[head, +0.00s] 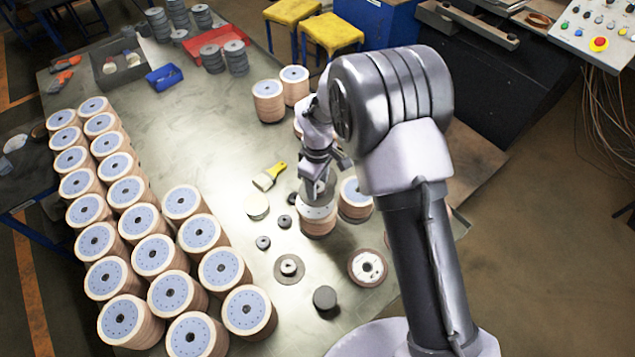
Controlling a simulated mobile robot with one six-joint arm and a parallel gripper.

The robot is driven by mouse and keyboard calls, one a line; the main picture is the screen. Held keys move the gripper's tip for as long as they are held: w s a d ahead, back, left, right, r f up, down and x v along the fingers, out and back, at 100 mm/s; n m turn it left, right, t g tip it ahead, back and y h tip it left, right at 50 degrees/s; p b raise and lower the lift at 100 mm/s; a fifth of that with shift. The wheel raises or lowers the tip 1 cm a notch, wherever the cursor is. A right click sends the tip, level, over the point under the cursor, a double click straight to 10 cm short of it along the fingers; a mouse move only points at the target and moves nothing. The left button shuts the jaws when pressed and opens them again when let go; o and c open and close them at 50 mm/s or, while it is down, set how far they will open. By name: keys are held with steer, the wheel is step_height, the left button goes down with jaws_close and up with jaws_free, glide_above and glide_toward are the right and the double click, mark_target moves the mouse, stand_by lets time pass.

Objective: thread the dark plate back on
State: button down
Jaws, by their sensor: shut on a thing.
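My gripper (320,172) points down near the middle of the table. It is shut on a dark grey round plate (320,190), which it holds close above a stack of flap discs (318,226). I cannot tell whether the plate touches the stack. Left of and nearer than this stack, a dark round base with a pale, dark-centred post (289,267) lies on the table. Whether the held plate belongs to this base is not clear from the picture.
Many flap disc stacks (122,318) fill the table's left side. A flap disc (367,267) and a black cylinder (325,297) lie at the front right. A yellow-handled brush (269,176) and small dark nuts (285,221) lie near my gripper. Another stack (355,200) stands close on the right.

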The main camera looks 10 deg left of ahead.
steer(key=shift+f+b, duration=1.3)
steer(key=shift+f, duration=0.3)
steer(key=shift+f+b, duration=0.9)
steer(key=shift+f, duration=0.3)
steer(key=c, duration=0.6)
jaws_free()
step_height(320, 180, up, 18)
steer(key=shift+f+p, duration=0.25)
steer(key=shift+p, duration=0.8)
